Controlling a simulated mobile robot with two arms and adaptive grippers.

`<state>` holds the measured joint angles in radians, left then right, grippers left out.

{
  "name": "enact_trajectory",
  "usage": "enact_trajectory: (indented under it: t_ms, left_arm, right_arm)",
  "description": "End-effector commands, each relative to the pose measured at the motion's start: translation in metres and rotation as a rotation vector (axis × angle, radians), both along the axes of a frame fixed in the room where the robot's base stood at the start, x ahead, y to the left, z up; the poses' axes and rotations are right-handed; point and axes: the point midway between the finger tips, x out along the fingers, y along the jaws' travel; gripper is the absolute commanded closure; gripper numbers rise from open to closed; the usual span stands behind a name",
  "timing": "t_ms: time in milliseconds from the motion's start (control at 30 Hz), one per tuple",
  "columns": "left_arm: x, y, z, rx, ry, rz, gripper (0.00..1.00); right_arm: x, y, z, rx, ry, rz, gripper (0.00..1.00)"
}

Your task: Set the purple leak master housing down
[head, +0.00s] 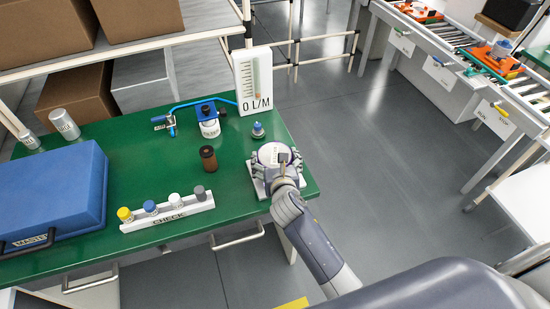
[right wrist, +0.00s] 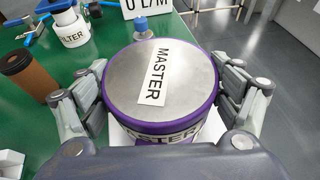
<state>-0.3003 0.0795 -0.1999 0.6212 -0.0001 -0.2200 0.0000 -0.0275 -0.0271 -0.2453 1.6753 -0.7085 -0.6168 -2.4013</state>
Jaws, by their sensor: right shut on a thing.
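The purple leak master housing (right wrist: 158,80) has a grey metal top with a MASTER label and a purple rim. In the head view the housing (head: 270,153) is upright at the right end of the green table. My right gripper (right wrist: 165,92) is shut around its sides, with a finger on each side; it also shows in the head view (head: 279,165). A white plate (head: 258,188) lies on the table under the housing. I cannot tell whether the housing touches it. My left gripper is not in view.
On the green table (head: 150,160) stand a blue case (head: 50,190), a white CHECK rack (head: 168,212), a brown cylinder (head: 208,158), a filter (head: 209,127), a small blue-topped part (head: 258,130) and a flow gauge (head: 253,80). The table's right edge is close to the housing.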

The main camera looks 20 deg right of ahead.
Motion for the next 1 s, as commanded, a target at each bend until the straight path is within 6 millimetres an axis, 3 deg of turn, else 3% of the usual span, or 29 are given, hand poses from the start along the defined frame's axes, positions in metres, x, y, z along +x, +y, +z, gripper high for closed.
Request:
enact_trajectory:
  t_ms: [233,267,300,800,1000]
  left_arm:
    - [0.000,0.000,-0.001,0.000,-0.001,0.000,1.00]
    - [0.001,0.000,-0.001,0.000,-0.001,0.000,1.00]
    - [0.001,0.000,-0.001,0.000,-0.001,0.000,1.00]
    - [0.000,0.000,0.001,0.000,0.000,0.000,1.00]
    - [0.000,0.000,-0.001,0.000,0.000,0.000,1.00]
  right_arm:
    - [0.001,0.000,-0.001,-0.001,-0.005,0.000,0.61]
    - [0.000,0.000,-0.003,0.000,0.000,-0.001,0.09]
    - [0.000,0.000,-0.003,0.000,0.000,-0.001,0.00]
    - [-0.001,0.000,0.002,0.001,0.000,0.000,0.00]
    - [-0.025,0.004,0.009,-0.002,0.001,0.000,0.00]
